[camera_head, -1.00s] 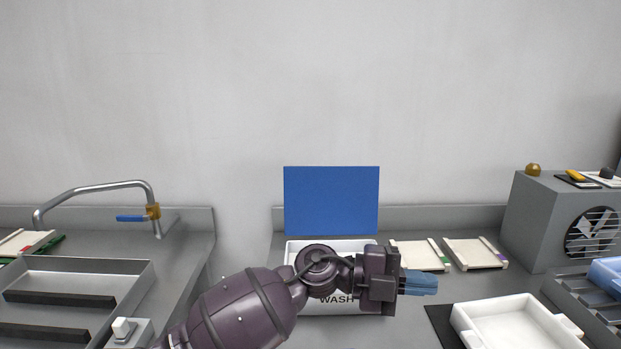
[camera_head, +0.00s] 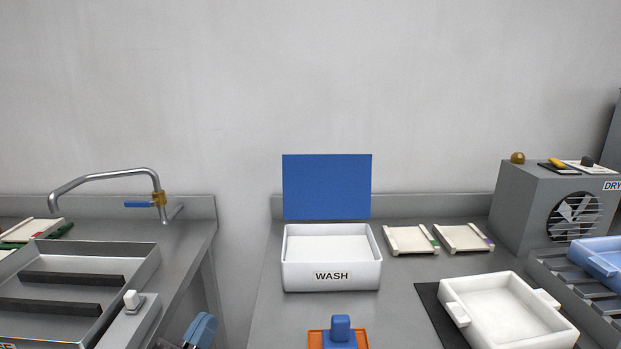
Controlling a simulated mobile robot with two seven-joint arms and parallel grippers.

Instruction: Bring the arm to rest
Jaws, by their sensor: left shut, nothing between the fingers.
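My left gripper (camera_head: 201,331) shows at the bottom edge of the head view, low in the gap between the sink counter and the middle counter. Its blue fingers are shut with nothing between them. Most of my left arm is out of the picture. My right gripper is not in view. The white WASH bin (camera_head: 331,276) stands on the middle counter, apart from the gripper.
A blue panel (camera_head: 327,187) stands behind the bin. A blue-handled block on an orange plate (camera_head: 362,338) lies in front. A white tray (camera_head: 505,313) sits on a dark mat at right, near a grey dryer box (camera_head: 518,208). A sink (camera_head: 140,277) and tap (camera_head: 100,176) are left.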

